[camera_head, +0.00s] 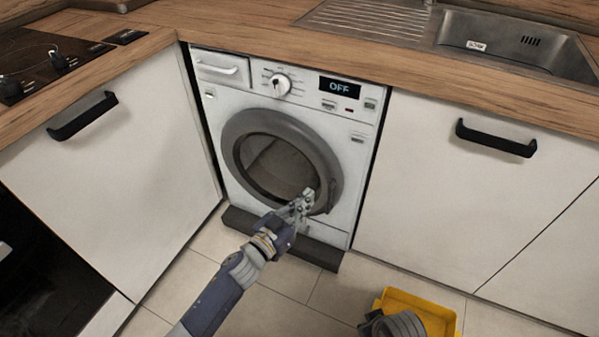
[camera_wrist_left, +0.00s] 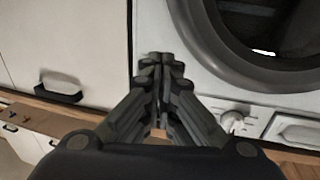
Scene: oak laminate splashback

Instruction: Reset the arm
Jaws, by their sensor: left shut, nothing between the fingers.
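My left arm comes in from the lower left in the head view. Its gripper (camera_head: 304,201) is in front of the lower right part of the washing machine's round door (camera_head: 236,135). In the left wrist view the gripper's fingers (camera_wrist_left: 160,62) are together, with nothing between them. The washing machine (camera_head: 347,135) is white, and its display reads OFF. The door's grey ring and dark glass also show in the left wrist view (camera_wrist_left: 222,45). I cannot tell whether the gripper touches the door. My right gripper is not in view.
White cabinets with black handles flank the machine on the left (camera_head: 130,180) and right (camera_head: 450,200). A wooden worktop (camera_head: 250,35) with a steel sink (camera_head: 515,45) runs above. A yellow container (camera_head: 437,312) is at the bottom right. Tiled floor (camera_head: 290,275) is partly clear.

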